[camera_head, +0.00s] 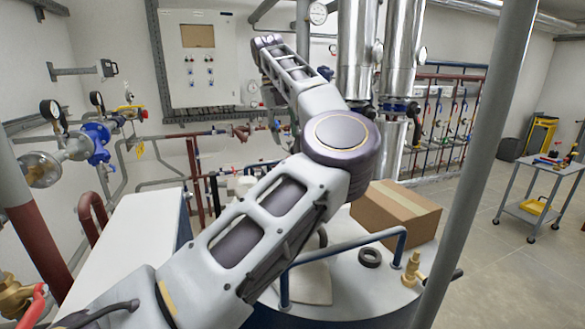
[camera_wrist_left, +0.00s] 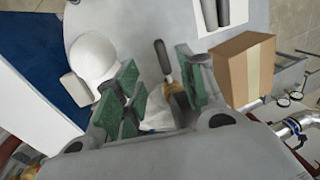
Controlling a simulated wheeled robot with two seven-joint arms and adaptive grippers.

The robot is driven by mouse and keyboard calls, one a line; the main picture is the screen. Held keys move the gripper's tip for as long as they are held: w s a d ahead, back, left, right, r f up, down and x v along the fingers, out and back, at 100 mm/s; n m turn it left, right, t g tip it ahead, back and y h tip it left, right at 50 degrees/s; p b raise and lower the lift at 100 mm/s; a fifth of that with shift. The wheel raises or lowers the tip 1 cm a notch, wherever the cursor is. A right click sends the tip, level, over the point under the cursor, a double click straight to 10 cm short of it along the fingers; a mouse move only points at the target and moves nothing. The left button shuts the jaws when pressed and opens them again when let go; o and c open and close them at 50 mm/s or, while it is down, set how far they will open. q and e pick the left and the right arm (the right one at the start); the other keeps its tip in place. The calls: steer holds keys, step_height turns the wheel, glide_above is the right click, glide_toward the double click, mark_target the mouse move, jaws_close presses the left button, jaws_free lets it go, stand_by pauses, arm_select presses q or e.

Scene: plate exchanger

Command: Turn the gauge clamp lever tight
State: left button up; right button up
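Gauges (camera_head: 50,110) (camera_head: 97,100) stand on the pipework at left. My right gripper is not in view.
A grey post (camera_head: 480,150) stands at right. Steel columns (camera_head: 355,50) rise behind. A trolley (camera_head: 535,210) stands on open floor at right.

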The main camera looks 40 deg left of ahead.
arm_select(q)
steer(key=f, duration=0.3)
steer(key=w+f+p, duration=0.1)
steer(key=f, duration=0.3)
steer(key=w+d+f, duration=0.1)
steer(key=f, duration=0.3)
steer(key=shift+d+p, duration=0.1)
steer(key=shift+p, duration=0.2)
steer(key=shift+c, duration=0.4)
jaws_close()
